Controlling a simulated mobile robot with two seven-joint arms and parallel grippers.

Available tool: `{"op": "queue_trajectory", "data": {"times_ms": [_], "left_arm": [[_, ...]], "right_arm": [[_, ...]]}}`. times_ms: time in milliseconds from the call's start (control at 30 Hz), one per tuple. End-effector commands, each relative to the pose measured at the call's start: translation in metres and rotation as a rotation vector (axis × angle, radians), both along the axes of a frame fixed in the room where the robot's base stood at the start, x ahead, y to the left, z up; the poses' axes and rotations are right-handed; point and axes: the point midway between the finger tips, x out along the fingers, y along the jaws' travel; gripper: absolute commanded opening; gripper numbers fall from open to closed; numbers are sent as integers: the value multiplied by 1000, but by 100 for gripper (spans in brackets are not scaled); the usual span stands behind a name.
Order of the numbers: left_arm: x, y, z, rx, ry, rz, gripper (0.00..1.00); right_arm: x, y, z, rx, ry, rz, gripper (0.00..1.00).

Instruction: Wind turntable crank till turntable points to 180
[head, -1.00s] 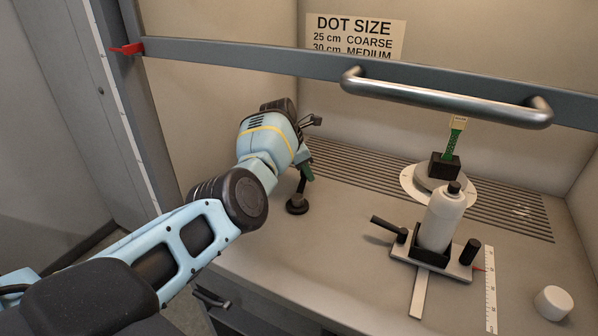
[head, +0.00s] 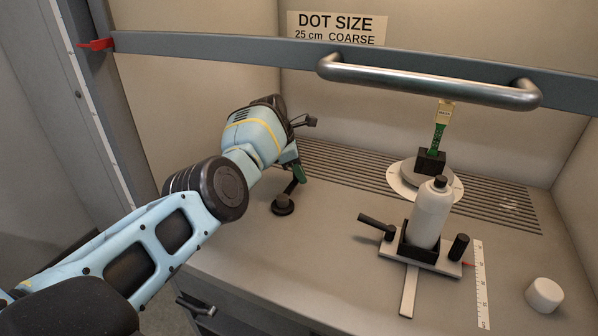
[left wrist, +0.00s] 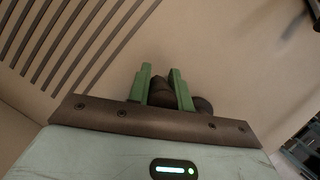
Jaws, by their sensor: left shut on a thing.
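The turntable (head: 408,174) is a grey disc on a white dial at the back of the cabinet floor. It carries a black block (head: 431,161) with a green lattice specimen (head: 438,137) standing upright in it. I cannot read the dial marks or the pointer. The crank (head: 283,205), with a round dark base and a dark arm, stands left of the turntable. My left gripper (head: 299,174) is at the far end of the crank arm. In the left wrist view, its green fingers (left wrist: 161,92) are shut around the dark crank knob (left wrist: 162,88). The right gripper is out of view.
A white bottle (head: 431,215) stands in a black holder on a sliding carriage in front of the turntable, beside a ruler (head: 482,285). A white cap (head: 545,295) lies at right. A sash with a metal handle (head: 430,82) crosses above. The floor between crank and carriage is clear.

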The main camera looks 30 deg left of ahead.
Motion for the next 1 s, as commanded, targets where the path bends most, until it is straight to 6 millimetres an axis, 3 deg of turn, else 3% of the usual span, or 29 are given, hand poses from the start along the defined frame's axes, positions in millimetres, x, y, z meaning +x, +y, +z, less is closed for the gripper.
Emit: {"op": "queue_trajectory", "data": {"times_ms": [33,67,200,567,1000], "left_arm": [[1,0,2,0,-5,2,0],[1,0,2,0,-5,2,25],[1,0,2,0,-3,2,43],[-1,2,6,1,-3,2,43],[-14,21,66,1,-7,3,43]], "right_arm": [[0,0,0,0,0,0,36],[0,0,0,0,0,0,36],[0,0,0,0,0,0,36],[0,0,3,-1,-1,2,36],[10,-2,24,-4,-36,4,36]]}}
